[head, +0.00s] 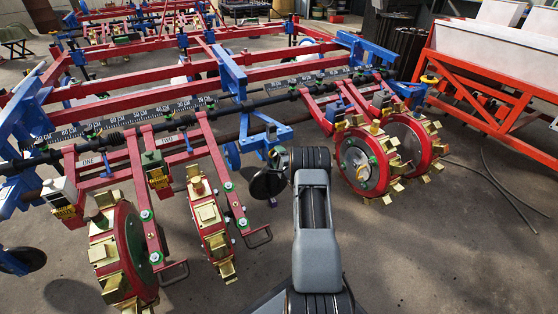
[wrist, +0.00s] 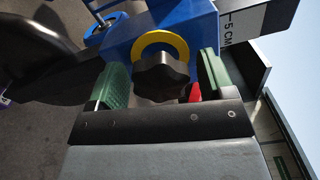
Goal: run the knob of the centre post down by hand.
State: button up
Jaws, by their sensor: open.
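In the wrist view a black lobed knob (wrist: 162,77) stands in front of a yellow ring (wrist: 160,45) on a blue post (wrist: 120,38). My gripper (wrist: 163,70) is open, with one green-padded finger on each side of the knob. A gap shows between the left pad and the knob; on the right I cannot tell whether the pad touches. In the head view my own arm hides this knob and the gripper's fingers.
A red and blue planter frame (head: 130,74) spans the head view. Wheels with brass punches stand left (head: 122,255) and right (head: 360,165) of my arm. A ruler plate (wrist: 242,22) adjoins the blue post. An orange frame (head: 480,90) stands right.

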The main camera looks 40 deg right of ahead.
jog(key=s+a+p, duration=0.2)
jog(key=s+p, duration=0.2)
jog(key=s, duration=0.9)
jog(key=shift+s+p, duration=0.35)
jog(key=shift+p, duration=0.05)
